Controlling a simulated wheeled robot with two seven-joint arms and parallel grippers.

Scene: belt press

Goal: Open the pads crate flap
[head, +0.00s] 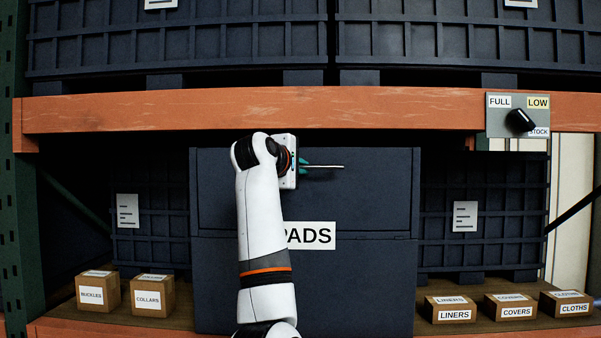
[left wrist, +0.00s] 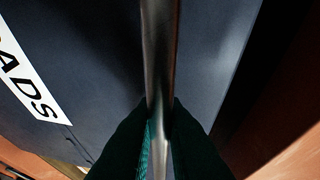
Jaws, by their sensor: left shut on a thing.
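The pads crate (head: 360,285) is a dark blue box on the shelf, with a white PADS label (head: 312,236) partly hidden by my left arm. Its flap (head: 380,190) fills the upper front and looks closed, with a seam below it. A thin metal handle bar (head: 328,166) sits near the top of the flap. My left gripper (head: 306,168) is at the bar, and in the left wrist view its fingers (left wrist: 160,140) are shut on the bar (left wrist: 160,50). The PADS label also shows there, at the left. My right gripper is not in view.
An orange beam (head: 250,112) runs just above the crate. Small boxes stand at its sides, such as BUCKLES (head: 90,294) and COLLARS (head: 148,299) left, LINERS (head: 453,315) right. A FULL/LOW stock knob (head: 519,121) is on the beam. Dark crates stand behind.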

